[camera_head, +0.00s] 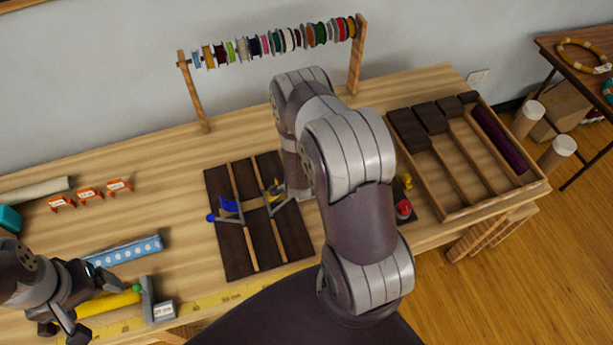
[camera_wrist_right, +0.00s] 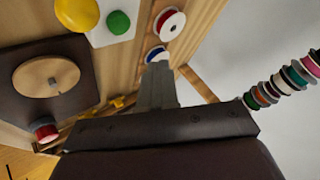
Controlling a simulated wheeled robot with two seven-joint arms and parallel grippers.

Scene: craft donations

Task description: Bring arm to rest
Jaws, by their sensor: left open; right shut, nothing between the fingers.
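My left gripper (camera_head: 95,308) is at the lower left in the head view. It is open, with its fingers close to a yellow rod; I cannot tell whether they touch it. My right arm (camera_head: 350,160) rises in the middle of the head view and bends down over the table; its gripper is hidden there behind the arm's links. In the right wrist view the right gripper (camera_wrist_right: 158,85) shows shut and empty, its grey fingers pointing toward several thread spools.
A dark divided tray (camera_head: 232,255) lies left of the right arm. A wooden crate (camera_head: 535,190) with dark compartments stands to the right. A spool rack (camera_head: 357,55) stands behind. A blue dotted roll (camera_head: 125,251) and a grey gauge (camera_head: 152,302) lie near the left gripper.

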